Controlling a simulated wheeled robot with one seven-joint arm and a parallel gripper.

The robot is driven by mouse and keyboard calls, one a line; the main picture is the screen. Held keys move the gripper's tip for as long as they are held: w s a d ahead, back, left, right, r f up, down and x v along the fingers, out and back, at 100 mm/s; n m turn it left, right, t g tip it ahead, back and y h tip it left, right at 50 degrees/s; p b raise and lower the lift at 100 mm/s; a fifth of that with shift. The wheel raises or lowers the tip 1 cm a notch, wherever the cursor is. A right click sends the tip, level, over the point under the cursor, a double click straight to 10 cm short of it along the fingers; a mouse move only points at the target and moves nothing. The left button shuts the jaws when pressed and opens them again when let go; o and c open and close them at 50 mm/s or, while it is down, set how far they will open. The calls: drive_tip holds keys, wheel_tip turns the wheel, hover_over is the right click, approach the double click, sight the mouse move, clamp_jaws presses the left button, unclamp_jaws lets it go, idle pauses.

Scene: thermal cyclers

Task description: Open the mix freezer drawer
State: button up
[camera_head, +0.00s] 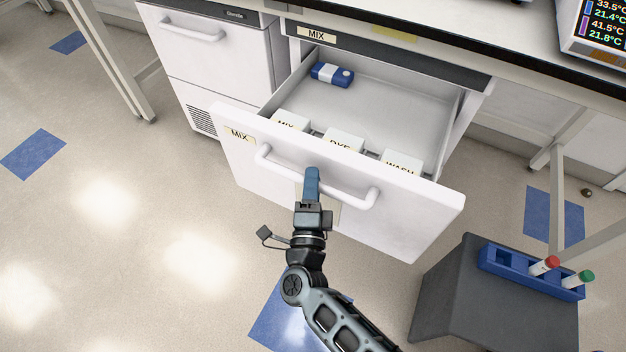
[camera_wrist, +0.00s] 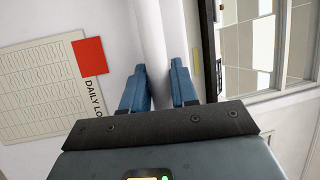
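The mix freezer drawer (camera_head: 418,222) is pulled well out from under the bench, and its inside shows. Its white front carries a MIX label (camera_head: 238,134) and a long white bar handle (camera_head: 352,193). My gripper (camera_head: 312,172) is at the middle of the handle. In the wrist view the two blue fingers (camera_wrist: 159,85) stand on either side of the white handle bar (camera_wrist: 152,45), closed around it. Inside the drawer are white boxes labelled MIX (camera_head: 290,122), DYE (camera_head: 343,141) and WASH (camera_head: 402,162), and a blue and white item (camera_head: 332,75) at the back left.
A second white drawer unit (camera_head: 190,60) stands to the left, shut. A dark grey stand (camera_head: 455,290) at the lower right bears a blue rack (camera_head: 510,265) with a red-capped and a green-capped tube. The floor at the left is clear.

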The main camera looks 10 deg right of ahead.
drive_tip(key=o, duration=0.4)
drive_tip(key=shift+c, duration=0.2)
drive_tip(key=v, duration=0.7)
drive_tip(key=shift+s+f, duration=0.15)
drive_tip(key=shift+s, duration=0.25)
drive_tip(key=shift+a, duration=0.1)
drive_tip(key=s+d+r+n+y+p, duration=0.2)
drive_tip(key=s+d+r+n+y, duration=0.35)
drive_tip(key=s+d+n, duration=0.75)
drive_tip(key=s+d+r+n+g, duration=0.2)
drive_tip(key=s+r+n, duration=0.1)
drive_tip(key=s+r, duration=0.5)
drive_tip(key=s+d+r+n+g+h+p, duration=0.1)
drive_tip(key=s+d+r+n+g, duration=0.1)
drive_tip(key=s+r, duration=0.6)
drive_tip(key=s+n, duration=0.1)
drive_tip(key=s, duration=0.1)
drive_tip(key=shift+s+r+n+g, duration=0.3)
drive_tip(key=shift+s+r+n, duration=0.05)
drive_tip(key=shift+n, duration=0.05)
